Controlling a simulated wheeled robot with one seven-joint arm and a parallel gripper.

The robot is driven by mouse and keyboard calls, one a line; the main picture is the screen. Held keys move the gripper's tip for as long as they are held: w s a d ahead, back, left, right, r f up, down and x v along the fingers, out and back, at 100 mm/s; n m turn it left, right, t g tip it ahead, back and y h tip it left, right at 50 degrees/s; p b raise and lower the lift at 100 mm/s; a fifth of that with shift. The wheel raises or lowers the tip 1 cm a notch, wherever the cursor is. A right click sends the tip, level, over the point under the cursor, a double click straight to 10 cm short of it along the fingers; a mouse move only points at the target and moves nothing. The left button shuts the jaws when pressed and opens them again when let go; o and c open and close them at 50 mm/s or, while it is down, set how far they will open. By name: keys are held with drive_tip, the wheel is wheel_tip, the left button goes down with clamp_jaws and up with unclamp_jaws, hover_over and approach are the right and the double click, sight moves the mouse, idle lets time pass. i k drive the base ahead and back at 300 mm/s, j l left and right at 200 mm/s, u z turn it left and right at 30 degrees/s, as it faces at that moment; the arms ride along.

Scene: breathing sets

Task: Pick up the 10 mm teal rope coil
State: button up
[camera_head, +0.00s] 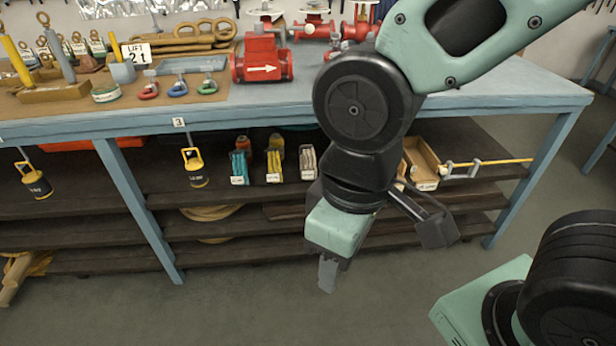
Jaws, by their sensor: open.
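A teal rope coil (239,163) sits on the upper shelf under the blue workbench, with a small white label at its front. The label is too small to read, so I cannot confirm 10 mm. A yellow rope coil (274,160) and a pale rope coil (307,160) stand to its right, each also labelled. My gripper (327,276) hangs in front of the shelves, lower than the teal coil and to its right, pointing down and apart from it. It is open, with nothing seen in it. My arm hides part of the shelf right of the pale coil.
The workbench (420,101) top carries red valves (262,62), shackles and tools. Two yellow-and-black weights (195,167) hang under its front edge left of the coils. A wooden tray (421,160) sits right of my arm. The floor (240,305) in front is clear.

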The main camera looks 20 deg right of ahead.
sight(239, 158)
drive_tip(key=i+j+z, duration=0.2)
drive_tip(key=j, duration=0.4)
drive_tip(key=i+j+z, duration=0.25)
drive_tip(key=j, duration=0.35)
drive_tip(key=i+j+z, duration=0.2)
drive_tip(key=j, duration=0.45)
drive_tip(key=j+z, duration=0.2)
drive_tip(key=j, duration=0.45)
drive_tip(key=i+j+z, duration=0.1)
drive_tip(key=j+z, duration=0.15)
drive_tip(key=j, duration=0.4)
